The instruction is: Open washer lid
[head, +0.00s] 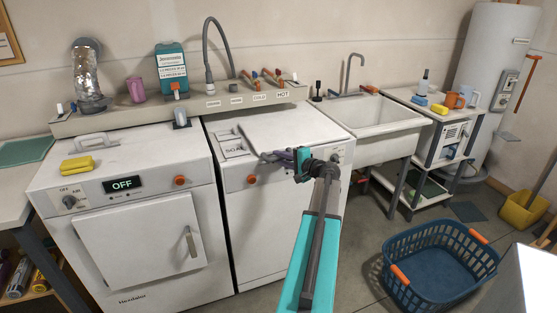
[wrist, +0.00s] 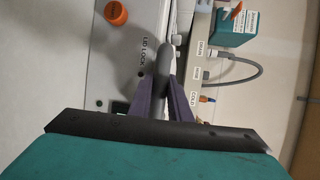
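The white washer (head: 262,225) stands in the middle of the head view, with its white lid (head: 297,124) lying shut on top. My gripper (head: 275,156) is at the lid's front edge. In the wrist view its purple fingers (wrist: 164,92) lie on either side of a grey rounded handle (wrist: 163,60), close to its sides. Whether they press on it I cannot tell. A "LID LOCK" label is beside the handle, and an orange knob (wrist: 116,13) shows at the upper left. My gripper and wrist hide part of the front edge in the head view.
A shelf behind carries a hose (head: 208,60) and detergent bottle (head: 171,68). A sink (head: 375,115) and blue basket (head: 438,262) are on the right.

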